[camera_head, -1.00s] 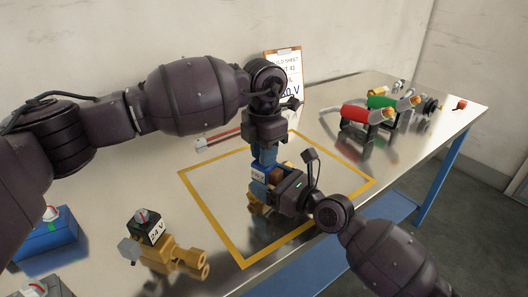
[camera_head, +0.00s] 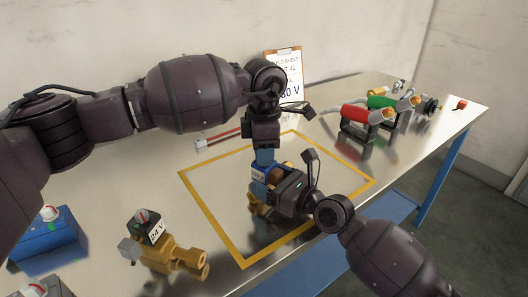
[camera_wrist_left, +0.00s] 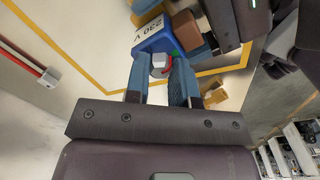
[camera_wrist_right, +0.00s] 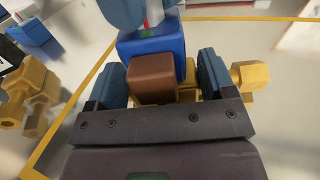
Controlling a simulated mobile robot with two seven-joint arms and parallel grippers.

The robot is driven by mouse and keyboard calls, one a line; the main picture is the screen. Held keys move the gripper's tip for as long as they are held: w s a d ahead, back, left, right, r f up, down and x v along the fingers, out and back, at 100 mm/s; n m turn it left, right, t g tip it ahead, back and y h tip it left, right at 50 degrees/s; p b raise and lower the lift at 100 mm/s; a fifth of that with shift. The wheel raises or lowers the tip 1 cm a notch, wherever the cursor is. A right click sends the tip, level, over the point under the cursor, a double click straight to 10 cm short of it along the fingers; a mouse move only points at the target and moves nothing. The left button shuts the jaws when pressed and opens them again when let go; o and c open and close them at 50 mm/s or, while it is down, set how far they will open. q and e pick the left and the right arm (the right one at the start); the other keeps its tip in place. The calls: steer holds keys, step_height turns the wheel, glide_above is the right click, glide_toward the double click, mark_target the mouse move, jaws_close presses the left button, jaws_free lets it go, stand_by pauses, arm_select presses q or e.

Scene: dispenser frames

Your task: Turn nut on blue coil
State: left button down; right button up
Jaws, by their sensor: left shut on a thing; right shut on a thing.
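The blue coil (camera_head: 259,174) with a 230 V label stands on a brass valve body (camera_head: 258,207) inside the yellow outline. A brown block (camera_wrist_right: 152,78) sits on its side. My left gripper (camera_head: 264,157) comes down from above. In the left wrist view its blue fingers are shut around a small grey nut (camera_wrist_left: 160,66) on top of the coil, with a bit of red and green beside it. My right gripper (camera_head: 272,190) comes in from the lower right. Its fingers flank the brown block and appear shut on the brass body, though the contact is partly hidden.
A black 24 V coil (camera_head: 149,226) on another brass valve (camera_head: 178,260) lies front left, near a blue box (camera_head: 45,240) with a knob. A clipboard sheet (camera_head: 290,72) leans on the wall.

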stand_by(0.3)
arm_select(q)
steer(key=c, duration=1)
jaws_free()
steer(key=shift+o, duration=0.2)
steer(key=shift+r, duration=0.1)
step_height(320, 180, up, 12)
arm_select(e)
steer(key=o, duration=1.2)
steer(key=shift+o, duration=0.2)
